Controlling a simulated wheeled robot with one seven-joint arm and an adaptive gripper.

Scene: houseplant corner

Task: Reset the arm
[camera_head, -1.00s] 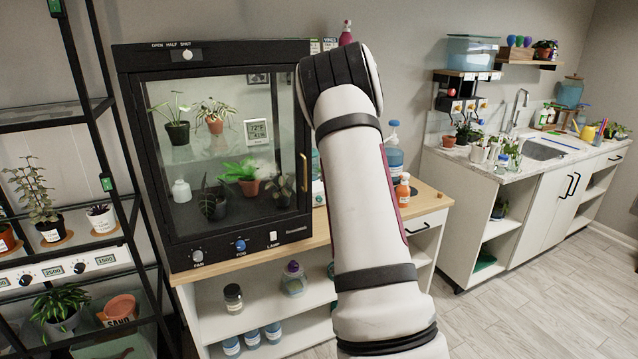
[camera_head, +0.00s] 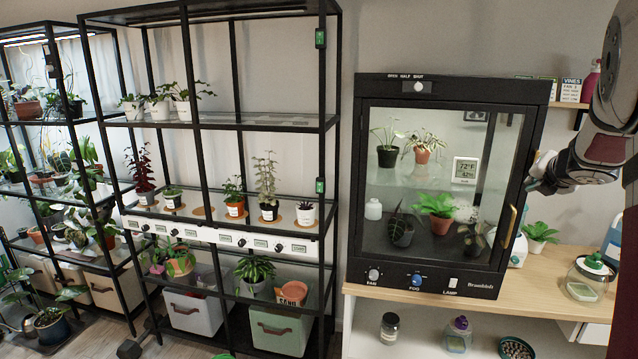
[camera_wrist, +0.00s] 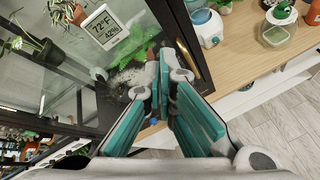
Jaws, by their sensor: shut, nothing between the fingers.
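My arm (camera_head: 612,100) is at the right edge of the head view, folded beside the glass plant cabinet (camera_head: 353,200). My gripper (camera_head: 536,178) is shut and empty beside the cabinet's right front edge, near its brass handle (camera_head: 511,226). I cannot tell from the head view whether it touches the cabinet. In the wrist view the teal-padded fingers (camera_wrist: 160,88) meet with nothing between them. The brass handle also shows just past them in the wrist view (camera_wrist: 187,58). The cabinet door is shut, with potted plants and a thermometer display (camera_head: 465,170) behind the glass.
A wooden counter (camera_head: 395,292) carries the cabinet, a small potted plant (camera_head: 538,234) and a lidded jar (camera_head: 588,278) at its right. Black shelving racks (camera_head: 335,150) with several plants stand to the left.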

